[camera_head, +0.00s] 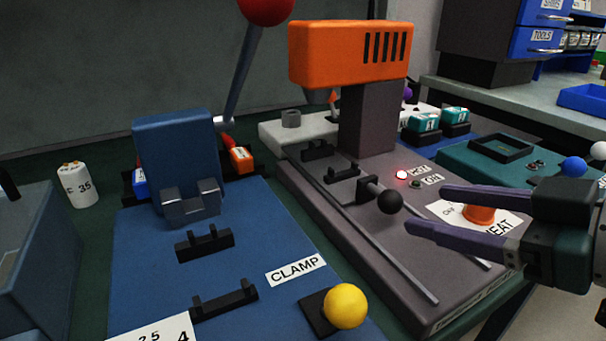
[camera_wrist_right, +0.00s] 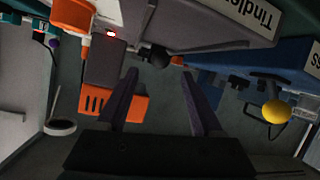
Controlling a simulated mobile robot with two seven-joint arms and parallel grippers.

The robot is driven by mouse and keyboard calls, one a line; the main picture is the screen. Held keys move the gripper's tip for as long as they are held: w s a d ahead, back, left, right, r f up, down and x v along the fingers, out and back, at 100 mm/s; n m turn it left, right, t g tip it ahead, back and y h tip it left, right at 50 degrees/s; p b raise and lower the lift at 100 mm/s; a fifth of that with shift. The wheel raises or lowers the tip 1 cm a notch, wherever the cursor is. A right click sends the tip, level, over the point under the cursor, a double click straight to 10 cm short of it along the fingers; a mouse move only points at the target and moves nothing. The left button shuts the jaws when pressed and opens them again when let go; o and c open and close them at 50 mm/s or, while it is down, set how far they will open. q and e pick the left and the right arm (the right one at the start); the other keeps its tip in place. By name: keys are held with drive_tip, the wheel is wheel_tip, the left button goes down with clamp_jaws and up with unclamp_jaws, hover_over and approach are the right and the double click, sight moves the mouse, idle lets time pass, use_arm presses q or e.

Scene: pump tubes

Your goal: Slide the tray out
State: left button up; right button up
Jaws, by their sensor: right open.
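The tray (camera_head: 342,173) is a dark slide with black tube holders between two rails, under the orange-topped heater (camera_head: 350,55). A rod with a black ball knob (camera_head: 389,202) stands at its front. The knob also shows in the right wrist view (camera_wrist_right: 159,56), ahead of and between the fingertips. My right gripper (camera_head: 424,211) is open and empty, coming from the right. Its fingertips are just right of the knob, apart from it in the head view. My left gripper is not in view.
An orange HEAT knob (camera_head: 480,215) sits close to the right gripper's fingers. The blue CLAMP station (camera_head: 150,260) with a yellow ball (camera_head: 345,306) is to the left. A lever with a red ball (camera_head: 266,8) rises behind. The rails (camera_head: 400,263) run clear toward the front.

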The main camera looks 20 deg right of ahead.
sight(400, 202)
drive_tip(key=b+x, duration=0.1)
drive_tip(key=x, duration=0.5)
drive_tip(key=shift+w+a+f+b, duration=0.1)
drive_tip(key=shift+w+b, duration=0.1)
drive_tip(key=shift+b, duration=0.15)
clamp_jaws()
idle(1.1)
